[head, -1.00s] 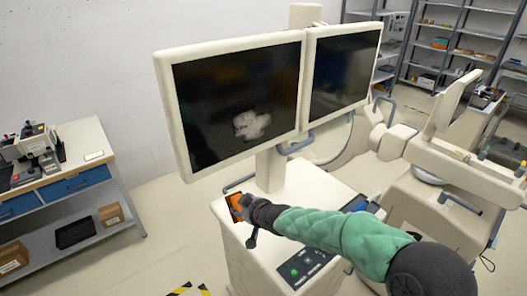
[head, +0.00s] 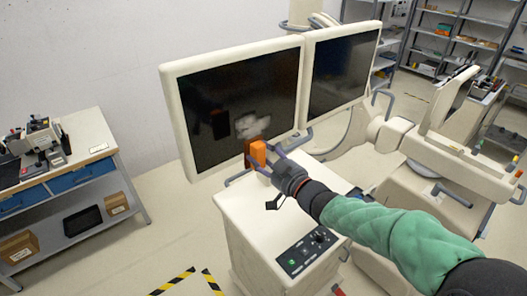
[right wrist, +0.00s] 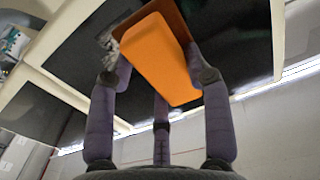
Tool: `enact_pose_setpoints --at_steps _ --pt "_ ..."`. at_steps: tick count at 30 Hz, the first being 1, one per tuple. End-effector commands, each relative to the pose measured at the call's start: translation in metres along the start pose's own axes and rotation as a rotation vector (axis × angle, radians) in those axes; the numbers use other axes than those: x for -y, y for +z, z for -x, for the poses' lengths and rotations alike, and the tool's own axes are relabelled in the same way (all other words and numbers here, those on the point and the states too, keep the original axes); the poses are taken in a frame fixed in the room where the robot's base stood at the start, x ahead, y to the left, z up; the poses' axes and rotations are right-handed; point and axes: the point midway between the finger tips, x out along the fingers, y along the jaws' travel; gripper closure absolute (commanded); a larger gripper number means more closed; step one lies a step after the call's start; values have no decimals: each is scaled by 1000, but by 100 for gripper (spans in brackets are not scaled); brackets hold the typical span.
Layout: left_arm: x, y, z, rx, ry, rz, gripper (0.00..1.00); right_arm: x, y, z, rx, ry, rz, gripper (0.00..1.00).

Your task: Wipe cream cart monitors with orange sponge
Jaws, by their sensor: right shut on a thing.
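The cream cart (head: 245,215) carries two cream-framed monitors side by side, the left monitor (head: 225,100) and the right monitor (head: 338,75). A pale whitish smudge (head: 251,125) shows low on the left monitor's dark screen. My right gripper (head: 268,164) is shut on the orange sponge (head: 258,151) and holds it in front of the lower part of that screen, just below the smudge. In the right wrist view, the fingers grip the sponge (right wrist: 160,60) with its brown side toward the screen. I cannot tell whether it touches the screen. My left gripper is not in view.
A control panel (head: 306,250) with a green button is on the cart's front. A workbench (head: 95,150) with devices and boxes stands at the left. A cream machine (head: 450,160) stands right of the cart. Shelves (head: 460,40) stand at the back right.

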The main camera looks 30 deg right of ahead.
Motion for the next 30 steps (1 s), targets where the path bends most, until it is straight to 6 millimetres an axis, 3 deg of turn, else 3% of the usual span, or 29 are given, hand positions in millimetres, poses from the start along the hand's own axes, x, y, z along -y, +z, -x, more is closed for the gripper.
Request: enact_pose_setpoints --at_steps 18,30 --pt "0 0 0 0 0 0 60 0 -1 -48 -2 -1 1 76" --pt "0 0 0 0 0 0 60 0 -1 -59 -2 0 0 76"
